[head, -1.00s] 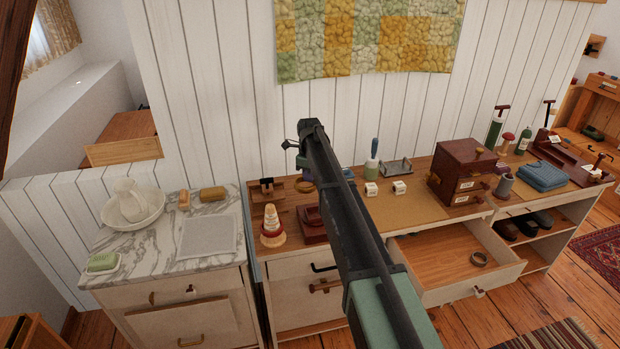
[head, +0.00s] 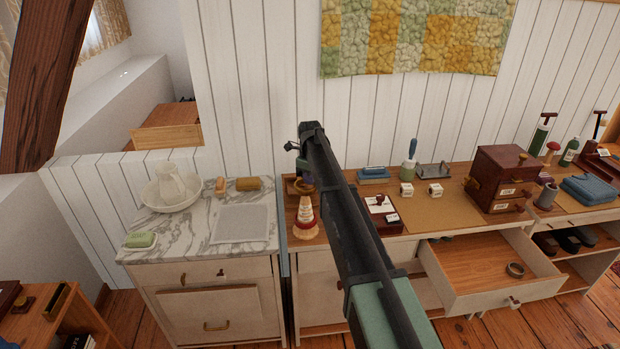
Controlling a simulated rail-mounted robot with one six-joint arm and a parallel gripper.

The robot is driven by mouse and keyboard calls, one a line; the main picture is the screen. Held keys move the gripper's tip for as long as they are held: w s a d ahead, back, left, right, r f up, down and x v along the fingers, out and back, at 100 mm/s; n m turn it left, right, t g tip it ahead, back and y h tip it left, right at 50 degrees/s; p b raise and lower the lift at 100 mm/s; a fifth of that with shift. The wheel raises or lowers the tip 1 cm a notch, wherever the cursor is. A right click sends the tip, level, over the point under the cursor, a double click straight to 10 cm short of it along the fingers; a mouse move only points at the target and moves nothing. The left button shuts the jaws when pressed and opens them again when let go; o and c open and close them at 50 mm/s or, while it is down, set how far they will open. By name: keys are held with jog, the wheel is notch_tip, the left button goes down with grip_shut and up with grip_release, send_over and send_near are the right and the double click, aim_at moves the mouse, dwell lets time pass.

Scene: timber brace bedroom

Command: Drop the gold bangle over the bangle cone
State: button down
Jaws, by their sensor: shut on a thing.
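In the picture the bangle overlaps the area of the cone's tip. I cannot tell whether it is around the tip, touching it or above it.
A marble-topped cabinet (head: 143,252) with a bowl and jug (head: 171,188) stands to the left. Right of the cone are a stamp box (head: 382,213), small blocks and a dark drawer chest (head: 500,178). An open drawer (head: 470,262) holds another ring (head: 515,270).

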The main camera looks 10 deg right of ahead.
notch_tip(320, 180, down, 5)
jog(key=b, duration=0.4)
jog(key=shift+r, duration=0.15)
jog(key=c, duration=1.2)
grip_release()
jog(key=shift+s, duration=0.1)
jog(key=shift+s, duration=0.1)
jog(key=shift+c, duration=0.4)
